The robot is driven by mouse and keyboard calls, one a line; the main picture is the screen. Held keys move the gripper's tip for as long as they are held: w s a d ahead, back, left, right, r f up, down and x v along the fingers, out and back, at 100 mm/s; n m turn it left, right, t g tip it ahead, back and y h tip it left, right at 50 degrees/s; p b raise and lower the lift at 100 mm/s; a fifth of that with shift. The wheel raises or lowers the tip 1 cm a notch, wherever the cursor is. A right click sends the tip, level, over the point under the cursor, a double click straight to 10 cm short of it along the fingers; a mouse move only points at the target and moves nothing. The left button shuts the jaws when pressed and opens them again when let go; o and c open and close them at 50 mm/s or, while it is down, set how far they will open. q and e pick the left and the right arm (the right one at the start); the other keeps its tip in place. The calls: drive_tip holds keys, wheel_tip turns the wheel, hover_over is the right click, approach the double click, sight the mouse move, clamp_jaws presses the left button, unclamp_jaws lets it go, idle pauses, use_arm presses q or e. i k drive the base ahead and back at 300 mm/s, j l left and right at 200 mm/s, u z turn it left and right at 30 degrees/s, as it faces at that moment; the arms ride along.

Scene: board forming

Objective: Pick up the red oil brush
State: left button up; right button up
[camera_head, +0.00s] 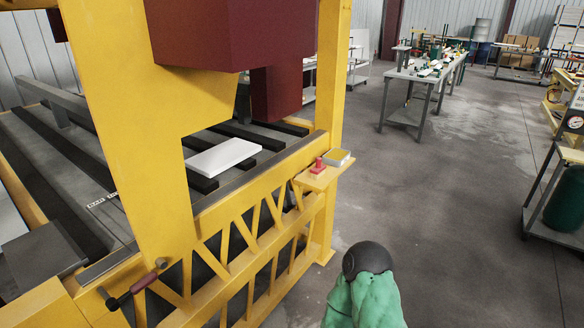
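A small red object (318,165) that looks like the red oil brush sits on a small yellow shelf (309,180) at the right corner of the yellow press frame. It is small in the picture, so its bristles and handle cannot be made out clearly. Neither of my grippers shows in the head view, so nothing is seen touching or holding the red object.
The yellow press (150,150) fills the left side, with a white board (222,157) on its bed and a dark red block (240,35) above. A green shape with a dark round top (368,260) stands at bottom centre; I cannot tell what it is. Floor to the right is open.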

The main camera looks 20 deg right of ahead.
sight(318, 172)
drive_tip(key=i+l+u, duration=0.1)
drive_tip(key=u, duration=0.35)
drive_tip(key=l+u, duration=0.25)
drive_tip(key=u, duration=0.15)
drive_tip(key=l+u, duration=0.35)
drive_tip(key=l, duration=0.9)
drive_tip(key=l+u, duration=0.35)
drive_tip(key=l, duration=0.9)
